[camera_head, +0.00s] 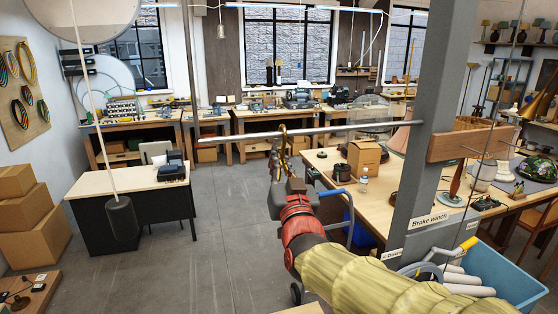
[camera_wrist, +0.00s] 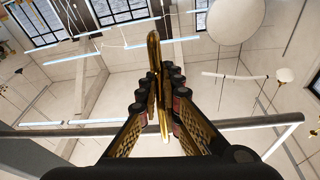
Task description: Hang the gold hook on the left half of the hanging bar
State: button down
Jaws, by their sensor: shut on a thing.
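The hanging bar (camera_head: 240,134) runs across the head view from its free left end to the grey post. The gold hook (camera_head: 283,141) stands upright with its curved top at the bar, left of the bar's middle. I cannot tell whether it rests on the bar or only overlaps it. My gripper (camera_head: 289,178) is just below the bar, shut on the hook's lower part. In the wrist view the hook (camera_wrist: 153,50) stands up between my two fingers (camera_wrist: 158,100). The bar (camera_wrist: 245,125) crosses behind the fingers, which hide its middle.
The grey post (camera_head: 413,165) with a wooden block (camera_head: 470,143) stands right of my arm. A dark weight (camera_head: 122,218) hangs on a pale rod at the left. A workbench (camera_head: 335,165) stands behind the post. The floor below the bar's left part is clear.

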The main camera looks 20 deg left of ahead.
jog(key=c, duration=1.9)
grip_release()
jog(key=v, duration=1.2)
